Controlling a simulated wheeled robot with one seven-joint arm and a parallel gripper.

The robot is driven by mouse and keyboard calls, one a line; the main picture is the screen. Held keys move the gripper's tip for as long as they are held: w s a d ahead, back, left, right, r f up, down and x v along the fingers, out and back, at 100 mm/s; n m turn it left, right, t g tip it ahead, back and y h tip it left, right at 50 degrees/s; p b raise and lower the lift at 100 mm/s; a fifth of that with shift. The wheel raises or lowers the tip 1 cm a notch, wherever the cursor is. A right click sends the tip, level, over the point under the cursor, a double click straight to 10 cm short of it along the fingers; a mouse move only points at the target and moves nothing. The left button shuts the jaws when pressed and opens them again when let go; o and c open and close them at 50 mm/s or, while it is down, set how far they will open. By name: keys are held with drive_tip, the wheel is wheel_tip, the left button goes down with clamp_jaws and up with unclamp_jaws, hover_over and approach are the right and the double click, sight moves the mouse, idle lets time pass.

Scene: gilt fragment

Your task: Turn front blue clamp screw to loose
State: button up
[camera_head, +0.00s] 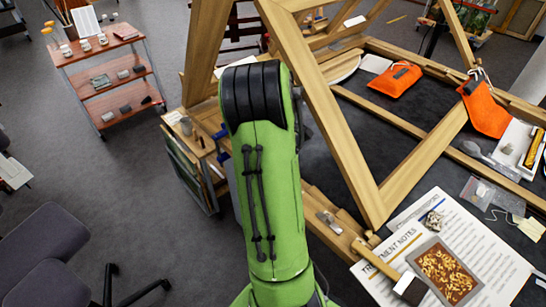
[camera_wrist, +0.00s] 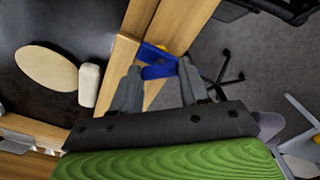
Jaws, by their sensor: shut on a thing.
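In the wrist view my gripper (camera_wrist: 159,66) has its two grey fingers on either side of a blue clamp part (camera_wrist: 157,71) at the edge of a wooden beam. It is shut on this blue part, which I take to be the clamp screw. A small yellow piece shows just behind the blue part. In the head view my green arm hides my gripper. Blue clamp pieces (camera_head: 221,132) show just left of the arm, at the wooden bench end. How far the screw is turned cannot be told.
A wooden truss frame (camera_head: 330,120) rises right of my arm over the dark table. A hammer (camera_head: 378,262), printed sheets and orange pouches (camera_head: 394,80) lie on it. A shelf cart (camera_head: 110,70) and a dark chair (camera_head: 40,250) stand left, with open floor between.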

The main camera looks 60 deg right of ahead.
drive_tip(key=n, duration=0.3)
drive_tip(key=shift+n+b, duration=0.3)
drive_tip(key=shift+b, duration=0.05)
drive_tip(key=n+b, duration=0.1)
drive_tip(key=n, duration=0.2)
drive_tip(key=shift+f+n, duration=0.1)
drive_tip(key=shift+n, duration=0.2)
drive_tip(key=n+b, duration=0.3)
drive_tip(key=n, duration=0.3)
drive_tip(key=shift+n, duration=0.3)
drive_tip(key=n+b, duration=0.3)
drive_tip(key=n, duration=0.1)
drive_tip(key=shift+f, duration=0.1)
drive_tip(key=n+b, duration=0.3)
drive_tip(key=n, duration=0.1)
drive_tip(key=n+b, duration=0.2)
drive_tip(key=n, duration=0.1)
drive_tip(key=shift+n+b, duration=0.5)
drive_tip(key=shift+n, duration=1.2)
drive_tip(key=shift+r, duration=0.2)
